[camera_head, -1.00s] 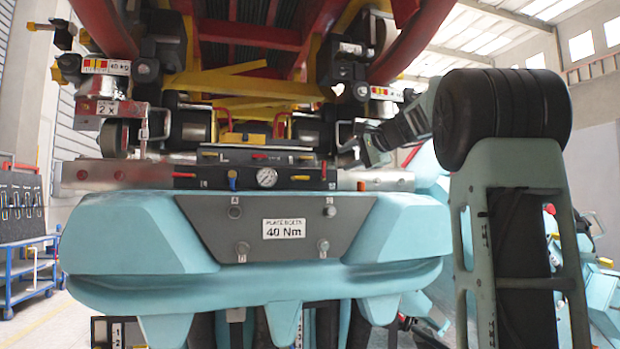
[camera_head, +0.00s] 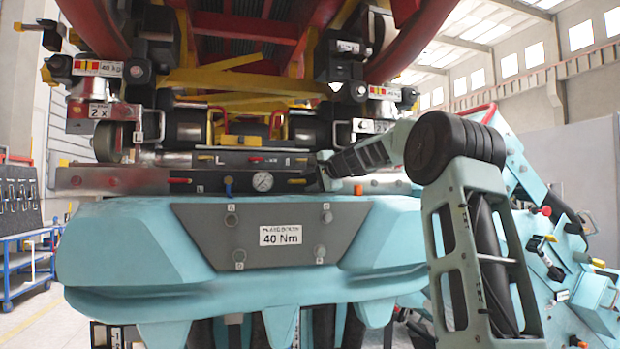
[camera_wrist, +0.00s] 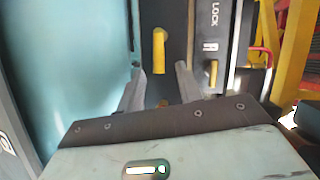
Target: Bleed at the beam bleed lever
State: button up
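In the head view the dark beam panel (camera_head: 205,182) holds a round gauge (camera_head: 262,181), a blue lever (camera_head: 228,187), a red lever (camera_head: 180,181) and a small yellow lever (camera_head: 297,181). Which is labelled bleed cannot be read. My gripper (camera_head: 322,172) is at the right end of this panel, small and partly hidden by its own wrist. In the wrist view a yellow lever (camera_wrist: 159,46) lies straight ahead, its end between the spread fingertips of my gripper (camera_wrist: 160,72). The fingers are apart and do not visibly touch it.
A second yellow lever (camera_wrist: 213,72) sits beside a LOCK label (camera_wrist: 214,14). Below the beam is a turquoise body with a 40 Nm plate (camera_head: 281,235). Red and yellow train framework (camera_head: 245,30) hangs above. A blue cart (camera_head: 28,265) stands left.

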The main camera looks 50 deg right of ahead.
grip_shut()
